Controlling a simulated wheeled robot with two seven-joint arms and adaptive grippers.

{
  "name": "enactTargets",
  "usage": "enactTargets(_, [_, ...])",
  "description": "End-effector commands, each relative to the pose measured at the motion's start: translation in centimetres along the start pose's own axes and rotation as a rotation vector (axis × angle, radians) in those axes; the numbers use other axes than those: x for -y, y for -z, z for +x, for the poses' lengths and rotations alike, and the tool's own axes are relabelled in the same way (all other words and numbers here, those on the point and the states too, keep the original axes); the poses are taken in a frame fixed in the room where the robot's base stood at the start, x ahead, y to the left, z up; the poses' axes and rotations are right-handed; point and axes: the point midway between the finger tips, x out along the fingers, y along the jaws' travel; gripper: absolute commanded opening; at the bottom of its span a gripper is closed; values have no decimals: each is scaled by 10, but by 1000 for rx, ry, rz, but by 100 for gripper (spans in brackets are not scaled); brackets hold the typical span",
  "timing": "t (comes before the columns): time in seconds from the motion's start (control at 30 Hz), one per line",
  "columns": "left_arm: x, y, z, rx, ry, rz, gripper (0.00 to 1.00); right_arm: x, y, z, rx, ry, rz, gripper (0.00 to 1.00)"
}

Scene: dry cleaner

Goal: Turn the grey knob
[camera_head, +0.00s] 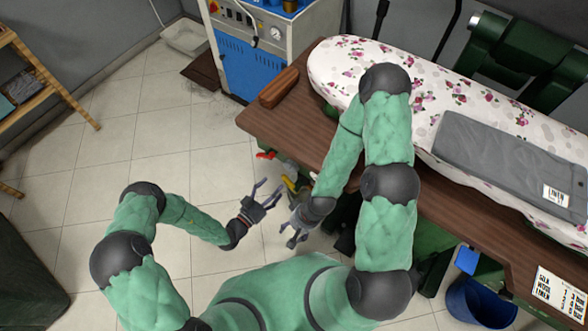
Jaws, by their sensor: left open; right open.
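I cannot make out a clear grey knob. A blue-fronted machine (245,65) stands at the top, with a grey control panel; a small round pale dial or knob (277,33) is at the panel's right, too small to tell which. My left gripper (268,190) is open and empty, over the floor left of the wooden table. My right gripper (293,238) is open and empty, just below and right of the left one, near the table's left edge. Both are well apart from the machine.
An ironing board with a floral cover (340,62) and a folded grey cloth (500,150) lie on the wooden table (262,122). Red and yellow parts show under its edge. A blue bin (480,305) stands lower right, a wooden shelf (50,80) upper left.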

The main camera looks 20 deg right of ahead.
Motion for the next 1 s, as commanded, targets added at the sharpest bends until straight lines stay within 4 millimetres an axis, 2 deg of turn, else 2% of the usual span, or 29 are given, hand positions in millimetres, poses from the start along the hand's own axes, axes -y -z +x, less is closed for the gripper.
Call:
enactTargets(0.1, [7, -7, -2, -1, 66, -68, 82, 0, 0, 1, 0, 0, 0, 64])
enactTargets(0.27, [9, -8, 6, -2, 79, -82, 82, -1, 0, 4, 0, 0, 0, 64])
enactTargets(0.8, [14, -9, 87, -2, 74, -77, 82, -9, 1, 26, 0, 0, 0, 64])
enactTargets(1.0, [16, -8, 102, -1, 76, -79, 82, -10, 1, 30, 0, 0, 0, 64])
